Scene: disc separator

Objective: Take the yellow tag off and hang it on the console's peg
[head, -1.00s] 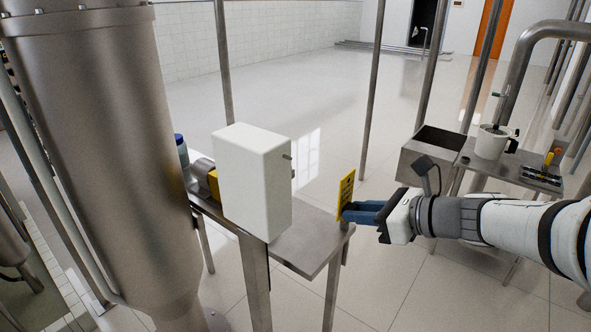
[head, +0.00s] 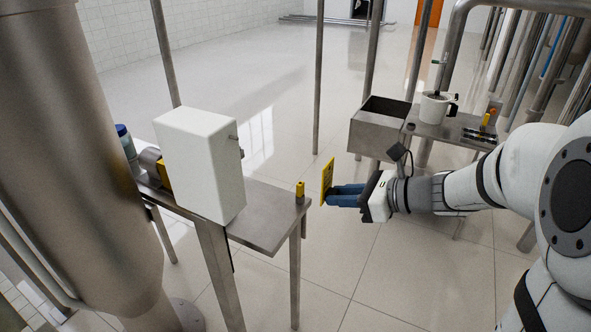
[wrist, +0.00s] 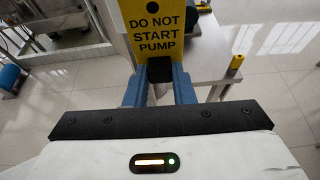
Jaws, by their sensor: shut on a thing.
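The yellow tag (head: 327,181) stands upright in my gripper (head: 333,195), off the table's right corner. In the wrist view the tag (wrist: 160,28) reads "DO NOT START PUMP" and has a dark hole near its top. My gripper's blue fingers (wrist: 160,84) are shut on its lower edge. The tag is apart from the box and peg.
A short yellow post (head: 300,188) stands at the right corner of the steel table (head: 264,212). A large steel tank (head: 85,150) fills the left. A steel bin (head: 380,128) and a side table with a white pot (head: 433,108) are behind my arm. Thin upright poles stand behind.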

